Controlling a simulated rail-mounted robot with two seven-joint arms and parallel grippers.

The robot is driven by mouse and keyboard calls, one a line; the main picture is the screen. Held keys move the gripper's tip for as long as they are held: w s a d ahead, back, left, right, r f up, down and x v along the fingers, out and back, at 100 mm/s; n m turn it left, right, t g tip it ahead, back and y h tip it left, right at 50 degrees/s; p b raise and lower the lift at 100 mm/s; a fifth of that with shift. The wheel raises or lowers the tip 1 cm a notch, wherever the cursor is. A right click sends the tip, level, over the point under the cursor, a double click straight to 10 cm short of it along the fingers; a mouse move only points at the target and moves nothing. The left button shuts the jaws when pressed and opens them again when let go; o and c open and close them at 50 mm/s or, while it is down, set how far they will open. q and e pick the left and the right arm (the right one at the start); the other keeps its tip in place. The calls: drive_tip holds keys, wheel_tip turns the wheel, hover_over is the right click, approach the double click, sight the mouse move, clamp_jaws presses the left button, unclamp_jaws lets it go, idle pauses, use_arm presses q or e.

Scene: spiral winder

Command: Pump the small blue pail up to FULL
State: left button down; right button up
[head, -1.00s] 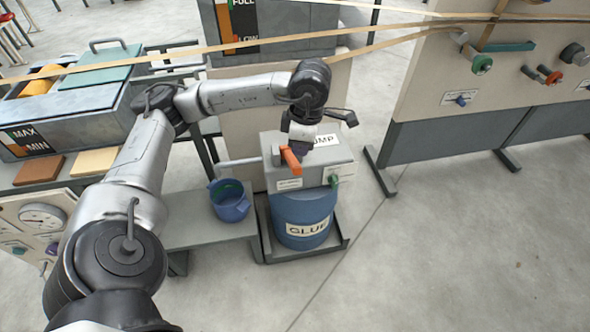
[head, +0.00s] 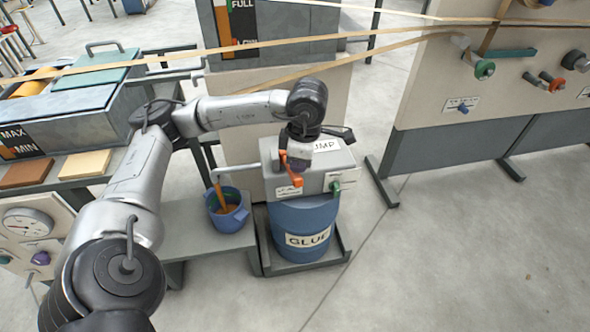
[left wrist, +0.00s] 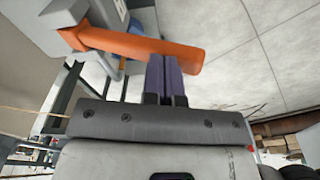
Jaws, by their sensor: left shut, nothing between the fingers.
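The small blue pail (head: 231,222) stands on a low grey shelf left of the pump. A brown-orange stream (head: 217,188) falls from the pump's spout (head: 231,168) into it; brown-orange glue shows inside, and a green band shows on its inner wall. The grey pump box (head: 318,172) sits on a blue drum labelled GLUE (head: 306,222). Its orange lever (head: 291,175) is on the front and looms large in the left wrist view (left wrist: 140,43). My left gripper (head: 298,162) is shut and empty, its purple fingers (left wrist: 164,62) at the lever, seemingly touching it. My right gripper is out of view.
A green knob (head: 335,187) is on the pump's front, right of the lever. Tan bands (head: 400,40) stretch across above the arm. A MAX/MIN trough (head: 75,105) stands at left and a panel with handles (head: 460,75) at right. The floor at lower right is clear.

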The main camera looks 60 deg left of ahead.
use_arm(q)
wheel_tip(320, 180, down, 4)
drive_tip(key=shift+f+b, duration=0.1)
drive_tip(key=shift+b, duration=1.1)
drive_tip(key=w+d+p, duration=0.1)
drive_tip(key=w+r+p, duration=0.1)
drive_tip(key=p, duration=0.1)
drive_tip(key=shift+w+d+r, duration=0.1)
drive_tip(key=shift+w+d, duration=0.2)
drive_tip(key=shift+d, duration=0.1)
drive_tip(key=shift+s, duration=0.1)
drive_tip(key=p, duration=0.9)
approach(298, 174)
drive_tip(key=w+r, duration=0.3)
drive_tip(key=shift+w+d, duration=0.2)
drive_tip(key=shift+d, duration=0.15)
